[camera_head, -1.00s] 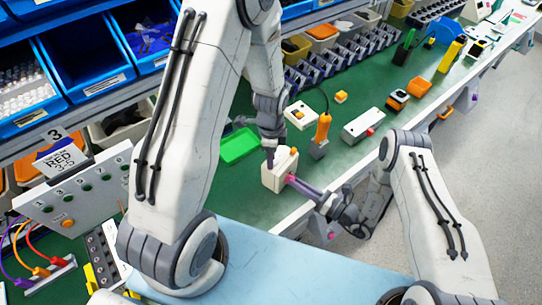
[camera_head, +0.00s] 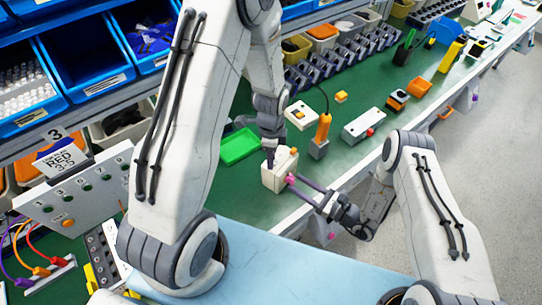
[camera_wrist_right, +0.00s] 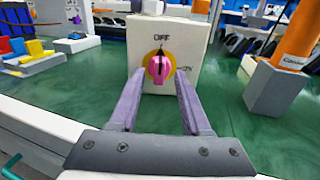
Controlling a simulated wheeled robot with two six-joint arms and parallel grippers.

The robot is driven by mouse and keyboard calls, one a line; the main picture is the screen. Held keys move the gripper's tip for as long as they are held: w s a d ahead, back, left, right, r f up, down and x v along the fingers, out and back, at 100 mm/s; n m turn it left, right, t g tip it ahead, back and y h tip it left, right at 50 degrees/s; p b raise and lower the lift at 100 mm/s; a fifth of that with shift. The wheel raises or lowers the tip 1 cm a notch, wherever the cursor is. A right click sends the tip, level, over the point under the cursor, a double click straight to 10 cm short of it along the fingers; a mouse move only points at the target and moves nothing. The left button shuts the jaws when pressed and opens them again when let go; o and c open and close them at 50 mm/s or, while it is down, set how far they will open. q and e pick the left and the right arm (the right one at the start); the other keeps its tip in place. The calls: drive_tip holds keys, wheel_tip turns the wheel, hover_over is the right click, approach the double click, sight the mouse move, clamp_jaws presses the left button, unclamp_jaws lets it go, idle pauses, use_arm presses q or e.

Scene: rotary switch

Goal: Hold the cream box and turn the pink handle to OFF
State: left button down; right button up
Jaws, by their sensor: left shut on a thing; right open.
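The cream box (camera_head: 274,175) stands on the green bench top near its front edge. My left gripper (camera_head: 270,157) is above it, shut on it from the top. The pink handle (camera_head: 290,179) is on the box's front face. In the right wrist view the pink handle (camera_wrist_right: 159,67) sits on a yellow-orange disc, and its dark pointer is up at the OFF mark; ON is to the right. My right gripper (camera_wrist_right: 157,95) is open, its purple fingers pointing at the box face, below and to either side of the handle, apparently not touching it.
A green tray (camera_head: 239,146) lies behind the box. The bench's front edge runs just below my right gripper.

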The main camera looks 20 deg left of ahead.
drive_tip(key=shift+v, duration=2.25)
use_arm(q)
drive_tip(key=shift+c, duration=2.2)
unclamp_jaws()
wheel_tip(320, 180, up, 12)
